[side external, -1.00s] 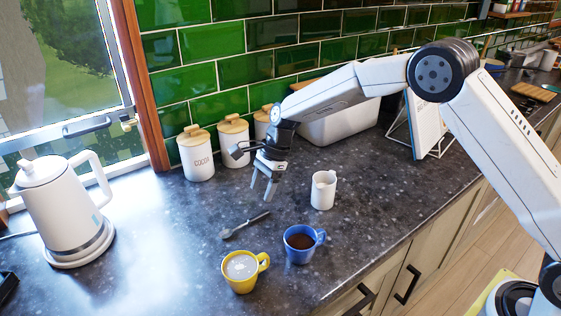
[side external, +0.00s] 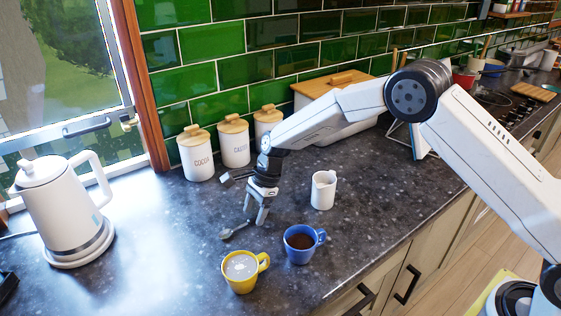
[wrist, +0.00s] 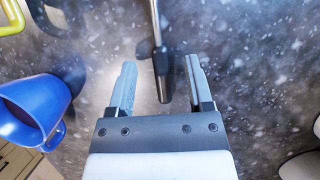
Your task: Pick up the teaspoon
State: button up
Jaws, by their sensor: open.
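The teaspoon (side external: 233,230) lies on the dark speckled counter, behind the yellow mug. In the side view my gripper (side external: 256,218) is low over its handle end and hides part of the handle. In the wrist view the teaspoon's handle (wrist: 160,62) runs down from the top edge and ends between the two fingers. My gripper (wrist: 160,85) is open there, with a finger on each side of the handle and a gap to both. The spoon's bowl is outside the wrist view.
A blue mug (side external: 299,255) of dark drink and a yellow mug (side external: 240,285) stand in front. The blue mug (wrist: 32,110) is left of the fingers in the wrist view. A white jug (side external: 323,190) stands to the right, canisters (side external: 198,160) behind, a kettle (side external: 62,215) far left.

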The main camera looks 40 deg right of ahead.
jog(key=shift+a+f, duration=0.2)
jog(key=shift+f, duration=0.3)
jog(key=shift+f, duration=0.15)
dwell(0.5)
grip_shut()
